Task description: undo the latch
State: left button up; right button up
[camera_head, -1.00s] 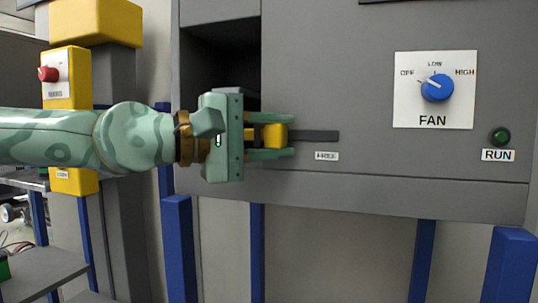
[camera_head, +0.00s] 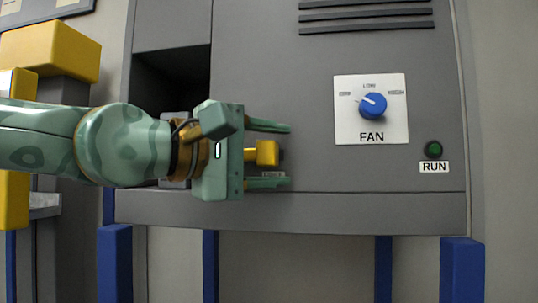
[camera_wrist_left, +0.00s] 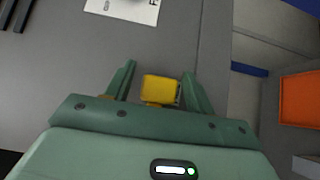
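My left gripper (camera_head: 283,155) comes in from the left and is open, one finger above the knob and one below, with gaps on both sides. My right gripper is out of view.
A FAN dial (camera_head: 373,105) on a white plate and a green RUN button (camera_head: 433,149) are right of the latch. A dark open bay (camera_head: 170,85) lies behind my left wrist. Blue posts (camera_head: 462,270) stand below. An orange bin (camera_wrist_left: 300,99) shows in the wrist view.

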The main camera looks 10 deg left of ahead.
pick_arm(q)
jog(key=shift+a, duration=0.2)
jog(key=shift+s+a, duration=0.1)
jog(key=b+v, duration=0.1)
jog(key=v, duration=1.4)
jog(key=shift+s+a+b, duration=0.2)
jog(key=shift+s+b, duration=0.15)
jog(key=shift+b, duration=0.05)
